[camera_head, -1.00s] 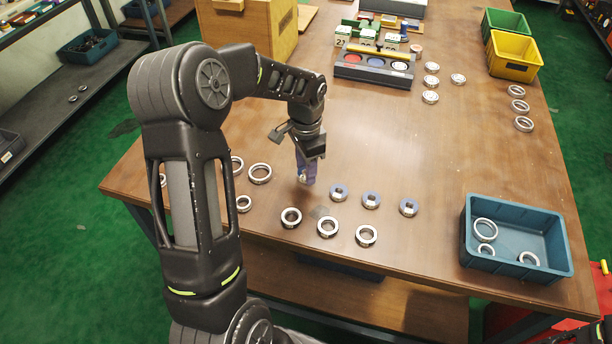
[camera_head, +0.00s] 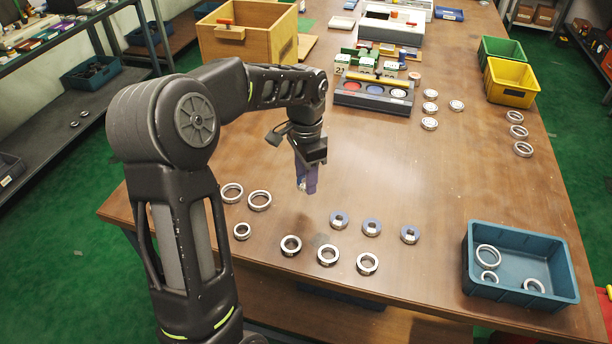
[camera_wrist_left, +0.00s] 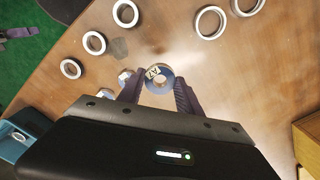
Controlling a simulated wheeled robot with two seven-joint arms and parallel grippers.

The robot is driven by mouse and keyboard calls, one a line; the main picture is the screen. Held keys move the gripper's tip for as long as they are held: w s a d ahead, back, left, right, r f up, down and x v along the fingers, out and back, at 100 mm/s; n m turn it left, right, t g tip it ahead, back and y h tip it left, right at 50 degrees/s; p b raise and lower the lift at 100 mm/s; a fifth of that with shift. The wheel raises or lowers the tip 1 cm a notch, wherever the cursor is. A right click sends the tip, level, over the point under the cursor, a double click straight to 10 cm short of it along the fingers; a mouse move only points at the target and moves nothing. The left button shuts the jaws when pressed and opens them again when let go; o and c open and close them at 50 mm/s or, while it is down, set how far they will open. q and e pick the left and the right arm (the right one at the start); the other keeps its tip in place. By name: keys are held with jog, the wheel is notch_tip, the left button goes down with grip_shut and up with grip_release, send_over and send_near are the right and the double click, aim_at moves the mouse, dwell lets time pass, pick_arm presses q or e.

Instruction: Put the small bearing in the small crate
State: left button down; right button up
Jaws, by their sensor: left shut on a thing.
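My left gripper (camera_head: 306,188) points down above the table, left of the middle. It is shut on a small silver bearing (camera_wrist_left: 153,73) with a blue, lettered face, seen between the fingertips in the left wrist view. In the head view the bearing is mostly hidden by the fingers. A green crate (camera_head: 502,48) and a yellow crate (camera_head: 513,80) stand at the far right. A larger blue crate (camera_head: 518,291) at the near right holds several rings. Which one the task calls small I cannot tell for sure. My right gripper is not in view.
Three blue-faced bearings (camera_head: 371,227) lie in a row, with silver rings (camera_head: 328,255) nearer the edge. More rings (camera_head: 260,200) lie left. A grey holder (camera_head: 373,95) and a wooden box (camera_head: 247,35) stand behind. The middle of the table is fairly clear.

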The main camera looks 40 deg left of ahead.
pick_arm(q)
jog(key=w+d+n, duration=0.1)
jog(key=d+n, duration=0.1)
jog(key=d, duration=0.4)
jog(key=w+d+f+n, duration=0.1)
jog(key=w+d+n, duration=0.1)
jog(key=d, duration=0.3)
jog(key=w+d+f+n, duration=0.1)
jog(key=d+n, duration=0.1)
jog(key=d, duration=0.4)
jog(key=shift+w+d, duration=0.15)
jog(key=shift+d, duration=0.15)
